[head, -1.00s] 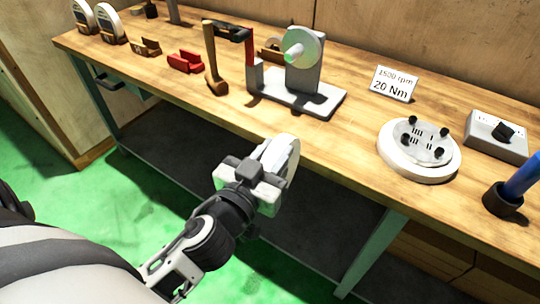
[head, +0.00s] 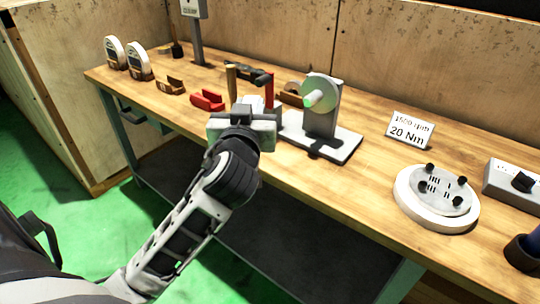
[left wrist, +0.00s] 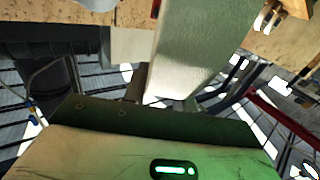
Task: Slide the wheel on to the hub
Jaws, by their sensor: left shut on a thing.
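My left gripper (head: 243,118) is left of the hub, over the bench's front part. It is shut on the wheel, which its own body hides in the head view. In the left wrist view a broad pale grey textured band (left wrist: 190,50) comes down from the top and appears to be the wheel's rim. The wheel and hub look apart. My right gripper is not in view.
A red holder (head: 207,100) is to the left. Right of the stand are a sign (head: 409,130), a white round base with black knobs (head: 437,212) and a switch box (head: 514,182).

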